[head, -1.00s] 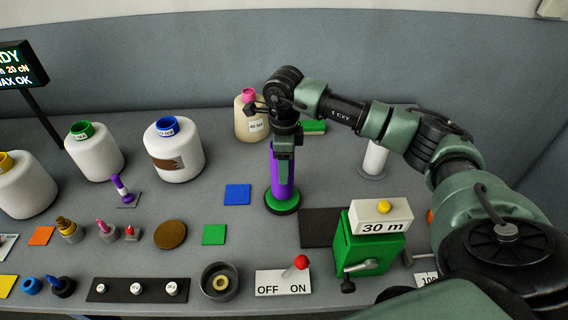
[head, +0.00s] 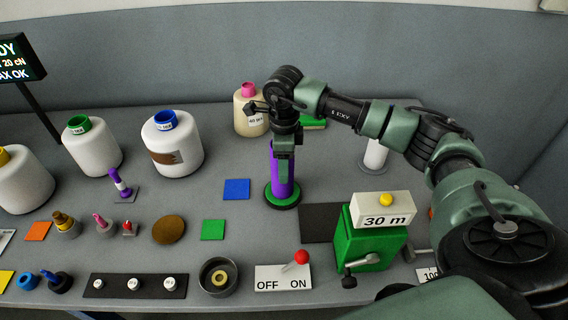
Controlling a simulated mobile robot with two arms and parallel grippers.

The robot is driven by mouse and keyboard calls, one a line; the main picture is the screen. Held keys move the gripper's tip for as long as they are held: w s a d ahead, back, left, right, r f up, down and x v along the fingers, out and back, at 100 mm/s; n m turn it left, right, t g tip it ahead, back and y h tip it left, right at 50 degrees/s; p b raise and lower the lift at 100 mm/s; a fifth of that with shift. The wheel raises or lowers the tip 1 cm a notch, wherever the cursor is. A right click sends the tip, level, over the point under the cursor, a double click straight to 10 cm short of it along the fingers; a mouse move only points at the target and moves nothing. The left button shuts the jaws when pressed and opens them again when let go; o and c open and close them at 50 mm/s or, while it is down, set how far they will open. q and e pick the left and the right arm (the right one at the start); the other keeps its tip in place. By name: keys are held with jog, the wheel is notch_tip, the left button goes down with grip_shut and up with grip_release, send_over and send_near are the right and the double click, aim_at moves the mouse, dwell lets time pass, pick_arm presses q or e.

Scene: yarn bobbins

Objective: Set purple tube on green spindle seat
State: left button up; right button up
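The purple tube (head: 283,188) stands upright on the green spindle seat (head: 269,197), a green ring on a dark round base in the middle of the table. The tube's foot appears to rest on the green ring, and I see no gap there. My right gripper (head: 284,155) points straight down over the tube's upper part, with one finger in front of its near side. The other finger and the tube's top are hidden, so I cannot tell whether the gripper is closed on it. My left gripper is not in view.
A cream cone (head: 249,121) stands behind my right gripper, and a white bobbin (head: 375,156) stands to the right. A green 30 m counter box (head: 371,249) and an OFF/ON switch (head: 283,279) are in front. White yarn bobbins (head: 172,146) stand at left.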

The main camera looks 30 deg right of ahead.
jog(key=o, duration=1.5)
jog(key=shift+c, duration=0.2)
notch_tip(320, 180, up, 8)
jog(key=b, duration=0.1)
jog(key=shift+b, duration=0.3)
notch_tip(320, 180, up, 6)
jog(key=p, duration=0.4)
jog(key=shift+f, duration=0.15)
